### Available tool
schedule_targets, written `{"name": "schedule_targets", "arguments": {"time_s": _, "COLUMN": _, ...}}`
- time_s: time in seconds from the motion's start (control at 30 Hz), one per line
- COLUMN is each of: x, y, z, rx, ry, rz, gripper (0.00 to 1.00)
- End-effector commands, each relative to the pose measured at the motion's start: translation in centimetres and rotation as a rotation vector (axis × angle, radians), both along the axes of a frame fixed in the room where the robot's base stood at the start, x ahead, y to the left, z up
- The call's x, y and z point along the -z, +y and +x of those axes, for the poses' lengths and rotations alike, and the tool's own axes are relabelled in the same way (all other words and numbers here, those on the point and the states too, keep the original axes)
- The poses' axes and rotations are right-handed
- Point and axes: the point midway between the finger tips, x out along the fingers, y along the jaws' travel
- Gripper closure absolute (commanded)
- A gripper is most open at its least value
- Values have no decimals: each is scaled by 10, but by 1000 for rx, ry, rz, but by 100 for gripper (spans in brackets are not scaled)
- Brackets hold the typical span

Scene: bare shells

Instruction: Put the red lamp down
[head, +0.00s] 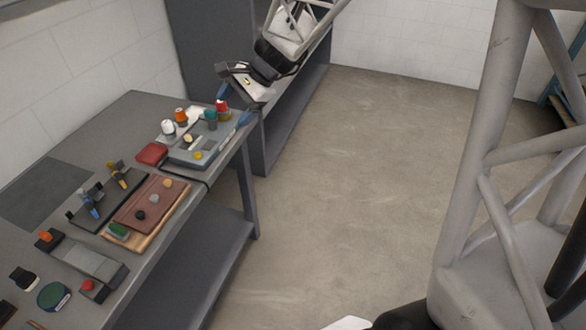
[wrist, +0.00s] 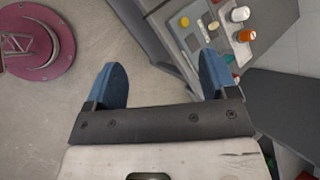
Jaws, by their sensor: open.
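A small red-topped piece (head: 222,106), which looks like the red lamp, is at the far right corner of the grey workbench (head: 135,108), beside a teal-topped piece (head: 210,116). It appears upright; I cannot tell exactly what its base rests on. My gripper (head: 233,104) is above that corner in the head view, its blue fingers spread close to the red piece. In the wrist view my gripper (wrist: 162,62) is open, with nothing between its fingers. The right finger hides part of the bench pieces there.
White (head: 168,128) and orange (head: 181,115) capped pieces stand near a grey panel (head: 178,157). A red block (head: 152,153) and a brown tray (head: 160,187) lie nearer. A dark cabinet (head: 205,40) stands behind the bench. Open floor (head: 340,170) lies to the right.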

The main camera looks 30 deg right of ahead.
Motion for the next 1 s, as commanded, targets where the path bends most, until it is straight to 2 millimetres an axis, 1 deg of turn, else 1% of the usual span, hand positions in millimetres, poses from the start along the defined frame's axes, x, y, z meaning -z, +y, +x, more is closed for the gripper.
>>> {"name": "schedule_targets", "arguments": {"time_s": 0.03, "x": -6, "y": 3, "z": -15, "rx": -41, "ry": -23, "rz": -35, "gripper": 21}}
{"name": "schedule_targets", "arguments": {"time_s": 0.1, "x": -11, "y": 6, "z": -35, "rx": -101, "ry": -50, "rz": -87, "gripper": 21}}
{"name": "schedule_targets", "arguments": {"time_s": 0.43, "x": -25, "y": 10, "z": -126, "rx": -387, "ry": -173, "rz": -329, "gripper": 21}}
{"name": "schedule_targets", "arguments": {"time_s": 0.8, "x": -30, "y": 0, "z": -218, "rx": -707, "ry": -299, "rz": -602, "gripper": 21}}
{"name": "schedule_targets", "arguments": {"time_s": 1.0, "x": -29, "y": -9, "z": -259, "rx": -862, "ry": -350, "rz": -738, "gripper": 21}}
